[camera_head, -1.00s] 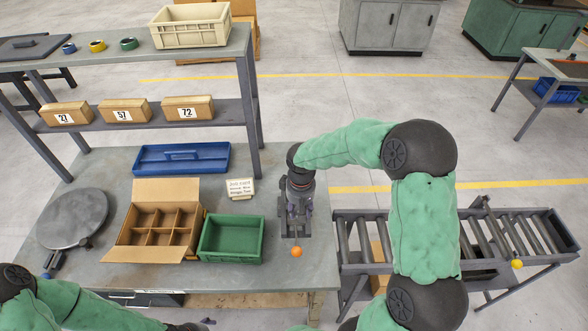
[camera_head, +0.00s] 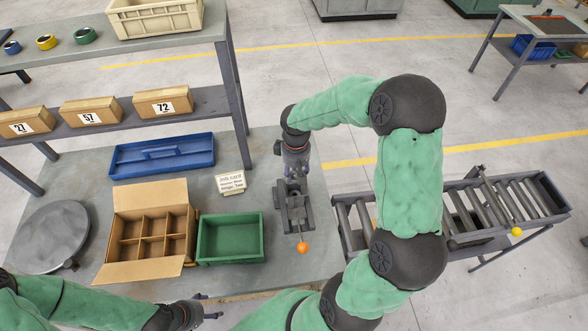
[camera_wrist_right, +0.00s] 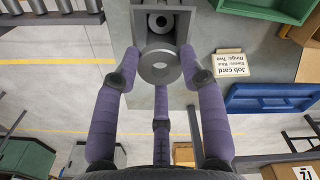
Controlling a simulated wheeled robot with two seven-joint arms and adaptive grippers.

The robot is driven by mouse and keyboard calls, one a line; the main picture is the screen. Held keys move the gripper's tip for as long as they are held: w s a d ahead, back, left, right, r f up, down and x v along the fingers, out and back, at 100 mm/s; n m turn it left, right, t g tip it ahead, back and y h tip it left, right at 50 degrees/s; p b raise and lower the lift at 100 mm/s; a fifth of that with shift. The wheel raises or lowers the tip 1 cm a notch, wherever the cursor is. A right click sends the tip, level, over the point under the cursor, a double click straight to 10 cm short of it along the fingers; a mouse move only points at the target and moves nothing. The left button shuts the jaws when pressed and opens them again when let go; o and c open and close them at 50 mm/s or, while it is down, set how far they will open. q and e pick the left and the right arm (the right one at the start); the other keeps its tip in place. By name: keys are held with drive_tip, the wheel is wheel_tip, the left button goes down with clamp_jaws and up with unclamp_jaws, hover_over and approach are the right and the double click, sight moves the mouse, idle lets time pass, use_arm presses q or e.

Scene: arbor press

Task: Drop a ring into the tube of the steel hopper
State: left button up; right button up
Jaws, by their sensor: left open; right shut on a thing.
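My right gripper (camera_head: 294,170) points down over the grey steel hopper (camera_head: 306,214) at the right of the bench. In the right wrist view my right gripper (camera_wrist_right: 160,66) has its purple fingers closed around a grey ring (camera_wrist_right: 147,74) with a central hole. The hopper (camera_wrist_right: 139,22) shows just beyond the ring, with a round tube mouth (camera_wrist_right: 152,25) inside its square frame. The ring overlaps the hopper's near part in that view; its height above it is unclear. My left gripper (camera_head: 203,309) is open and empty at the bench's front edge.
An orange ball (camera_head: 302,248) sits at the hopper's front. A green bin (camera_head: 230,262), a divided cardboard box (camera_head: 150,272), a job card (camera_head: 230,181), a blue tray (camera_head: 163,172) and a round plate (camera_head: 48,237) stand left. A roller conveyor (camera_head: 468,240) is at right.

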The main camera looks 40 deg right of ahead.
sight(295, 174)
drive_tip(key=f, duration=0.1)
drive_tip(key=f+b, duration=0.1)
drive_tip(key=shift+w+f, duration=0.25)
drive_tip(key=shift+f, duration=0.15)
drive_tip(key=shift+s+f+b, duration=0.15)
drive_tip(key=shift+f+b, duration=0.65)
drive_tip(key=shift+f, duration=0.25)
drive_tip(key=o, duration=1.3)
drive_tip(key=shift+r, duration=0.1)
